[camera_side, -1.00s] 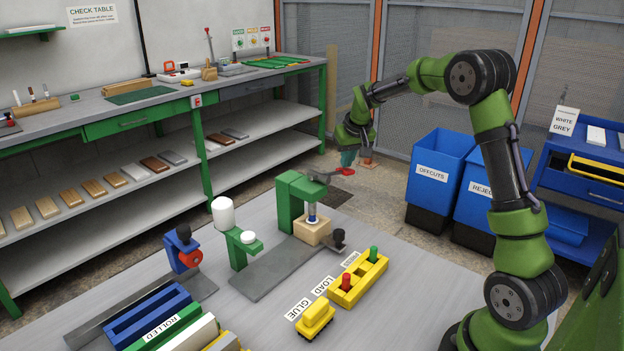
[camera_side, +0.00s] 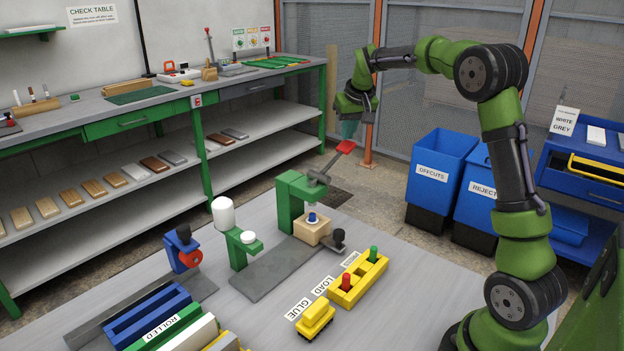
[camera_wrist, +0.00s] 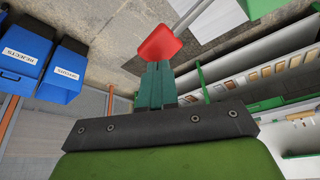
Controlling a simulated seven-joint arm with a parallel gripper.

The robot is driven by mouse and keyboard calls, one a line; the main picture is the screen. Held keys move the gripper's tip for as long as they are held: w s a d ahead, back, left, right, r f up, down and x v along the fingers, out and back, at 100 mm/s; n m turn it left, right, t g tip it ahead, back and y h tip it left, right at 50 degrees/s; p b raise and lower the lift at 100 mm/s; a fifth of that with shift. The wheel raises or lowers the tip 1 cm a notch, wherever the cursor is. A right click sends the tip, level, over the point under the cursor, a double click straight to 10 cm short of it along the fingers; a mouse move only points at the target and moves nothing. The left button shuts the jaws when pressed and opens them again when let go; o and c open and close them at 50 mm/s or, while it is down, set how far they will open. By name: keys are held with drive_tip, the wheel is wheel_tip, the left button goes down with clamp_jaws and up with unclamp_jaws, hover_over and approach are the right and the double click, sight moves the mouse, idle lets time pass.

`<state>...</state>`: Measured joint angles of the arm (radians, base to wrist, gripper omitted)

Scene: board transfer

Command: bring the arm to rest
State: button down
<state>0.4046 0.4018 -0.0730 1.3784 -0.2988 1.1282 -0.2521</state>
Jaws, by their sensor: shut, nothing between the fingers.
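My gripper (camera_side: 348,130) is raised beyond the far side of the workbench, its teal fingers pointing down. In the wrist view the fingers (camera_wrist: 156,84) are shut together with nothing between them. The red lever end (camera_side: 346,147) of the green press (camera_side: 289,202) lies just below the fingertips, and it also shows just past them in the wrist view (camera_wrist: 160,43). I cannot tell whether they touch. The lever slants upward. A light wooden block with a blue top (camera_side: 312,230) sits under the press.
Blue bins (camera_side: 437,172) stand on the floor to the right. The check table (camera_side: 165,103) with shelves runs along the back left. On the workbench are a white-capped green stand (camera_side: 236,247), a yellow holder with red and green pegs (camera_side: 358,280) and a yellow block (camera_side: 314,321).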

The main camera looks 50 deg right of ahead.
drive_tip(key=shift+r, duration=0.6)
drive_tip(key=shift+a, duration=0.1)
drive_tip(key=s+a+r+n+t+y, duration=0.1)
drive_tip(key=s+a+r, duration=0.1)
drive_tip(key=s+a, duration=0.7)
drive_tip(key=s+a+r+t+y, duration=0.2)
drive_tip(key=s+a, duration=0.4)
drive_tip(key=a, duration=0.6)
drive_tip(key=s+a+f+n+y, duration=0.1)
drive_tip(key=s+a+f, duration=0.3)
drive_tip(key=s, duration=0.5)
drive_tip(key=shift+a+f, duration=0.35)
drive_tip(key=shift+a, duration=0.7)
